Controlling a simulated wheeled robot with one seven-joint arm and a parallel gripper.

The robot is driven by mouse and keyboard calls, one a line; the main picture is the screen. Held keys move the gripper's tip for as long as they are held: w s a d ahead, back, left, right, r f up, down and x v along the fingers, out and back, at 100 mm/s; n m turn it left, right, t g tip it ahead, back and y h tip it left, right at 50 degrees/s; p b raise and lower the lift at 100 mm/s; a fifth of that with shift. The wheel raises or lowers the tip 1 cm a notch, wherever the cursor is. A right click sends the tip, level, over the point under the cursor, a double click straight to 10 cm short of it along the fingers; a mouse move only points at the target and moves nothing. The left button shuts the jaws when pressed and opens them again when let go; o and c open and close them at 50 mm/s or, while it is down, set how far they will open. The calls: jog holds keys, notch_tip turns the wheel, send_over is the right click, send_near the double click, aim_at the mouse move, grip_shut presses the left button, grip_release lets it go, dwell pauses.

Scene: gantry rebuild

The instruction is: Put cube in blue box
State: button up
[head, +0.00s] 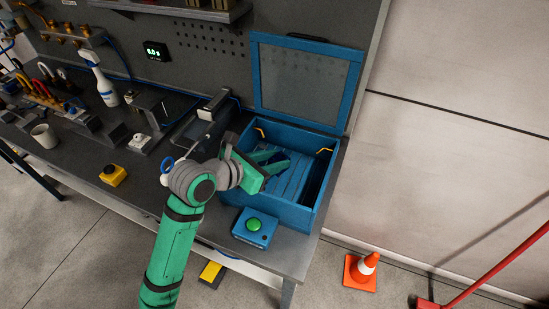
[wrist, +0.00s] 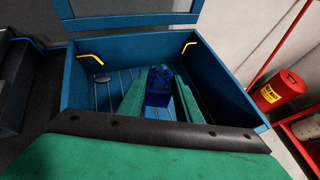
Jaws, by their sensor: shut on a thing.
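The blue box (head: 281,209) stands at the right end of the bench with its lid (head: 305,82) raised. In the wrist view the box (wrist: 226,62) is open below my gripper. My gripper (head: 269,162) has its green fingers over the box opening. In the wrist view the fingers are shut on a dark blue cube (wrist: 158,84), one finger on each side, above or within the box. I cannot tell how far the cube is from the box floor. In the head view I cannot make out the cube.
A blue button unit with a green button (head: 254,224) stands in front of the box. A yellow button unit (head: 113,175), a mug (head: 43,136) and a spray bottle (head: 104,88) are on the left. An orange cone (head: 361,270) is on the floor. A red bin (wrist: 277,94) shows right.

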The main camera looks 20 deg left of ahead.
jog(key=shift+f, duration=0.25)
jog(key=o, duration=1.2)
